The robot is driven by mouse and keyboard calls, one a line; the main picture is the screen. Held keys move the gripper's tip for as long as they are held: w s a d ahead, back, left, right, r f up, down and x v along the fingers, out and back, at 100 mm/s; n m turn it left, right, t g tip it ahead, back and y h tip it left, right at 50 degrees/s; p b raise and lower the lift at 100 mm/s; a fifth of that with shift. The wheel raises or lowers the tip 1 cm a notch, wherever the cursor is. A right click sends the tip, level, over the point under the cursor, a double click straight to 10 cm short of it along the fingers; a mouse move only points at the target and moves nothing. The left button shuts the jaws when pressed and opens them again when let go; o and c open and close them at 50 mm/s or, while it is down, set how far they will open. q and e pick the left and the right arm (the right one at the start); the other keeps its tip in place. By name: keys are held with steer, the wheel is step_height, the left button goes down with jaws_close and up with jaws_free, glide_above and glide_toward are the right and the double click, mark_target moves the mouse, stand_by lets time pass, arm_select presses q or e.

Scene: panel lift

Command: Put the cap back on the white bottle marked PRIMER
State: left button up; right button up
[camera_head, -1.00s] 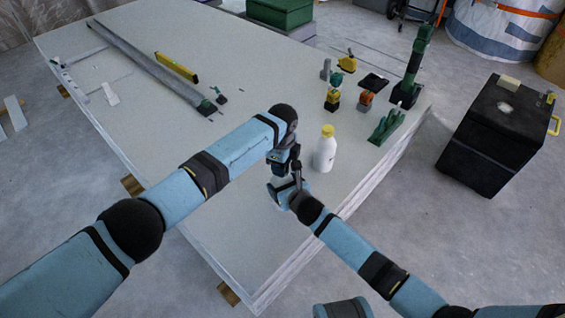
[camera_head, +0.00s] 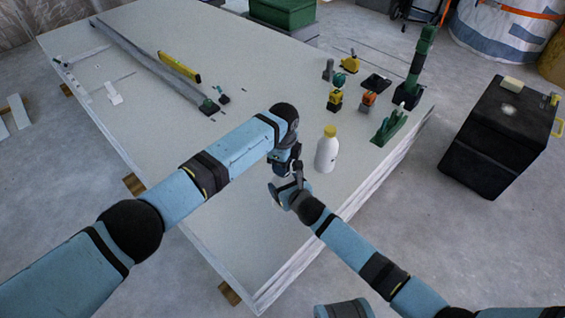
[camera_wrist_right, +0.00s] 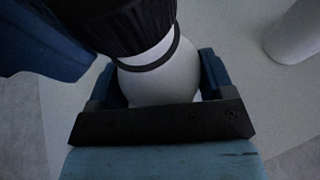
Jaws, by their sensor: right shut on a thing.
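A white bottle (camera_wrist_right: 165,78) with a rounded shoulder sits between the blue fingers of my right gripper (camera_wrist_right: 160,95), which is shut on it. A dark ring circles its neck. A black ribbed piece (camera_wrist_right: 115,20), probably the cap, is over the neck and looks tilted; I cannot tell whether it is seated. A blue part of my left gripper (camera_wrist_right: 40,40) is beside that piece. In the head view my left gripper (camera_head: 287,166) is just above my right gripper (camera_head: 284,189), and they hide most of the held bottle. No PRIMER marking is readable.
Another white bottle (camera_head: 327,154) with a yellow cap stands upright just right of my grippers. Small tools and a green holder (camera_head: 388,127) are at the board's right. A yellow level (camera_head: 180,67) lies farther back. The board's middle is clear.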

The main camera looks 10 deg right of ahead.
arm_select(q)
steer(key=shift+f, duration=0.4)
stand_by(0.5)
